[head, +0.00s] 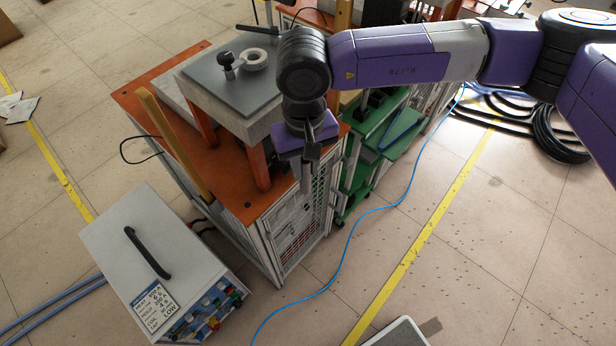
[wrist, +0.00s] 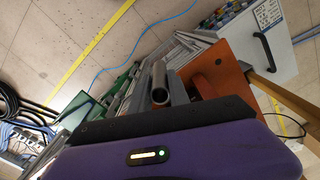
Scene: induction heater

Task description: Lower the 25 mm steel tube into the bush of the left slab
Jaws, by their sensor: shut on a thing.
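My gripper (head: 311,150) is shut on the steel tube (head: 306,180), a grey tube that hangs roughly upright below the jaws. In the wrist view the tube (wrist: 159,85) shows its open round end, and my dark gripper jaws partly hide it. The grey slab (head: 203,73) stands on orange legs at the upper left of the head view. A pale ring-shaped bush (head: 254,59) sits on its top plate. My gripper and the tube are to the right of and nearer than the bush, outside the slab's edge. The bush is not identifiable in the wrist view.
A black-knobbed part (head: 226,62) stands beside the bush. A wooden post (head: 172,140) rises at the orange bench's left edge. A grey heater box (head: 150,255) with a black handle stands on the floor, front left. Green shelving (head: 395,135) is right of the bench. A blue cable (head: 350,235) crosses the floor.

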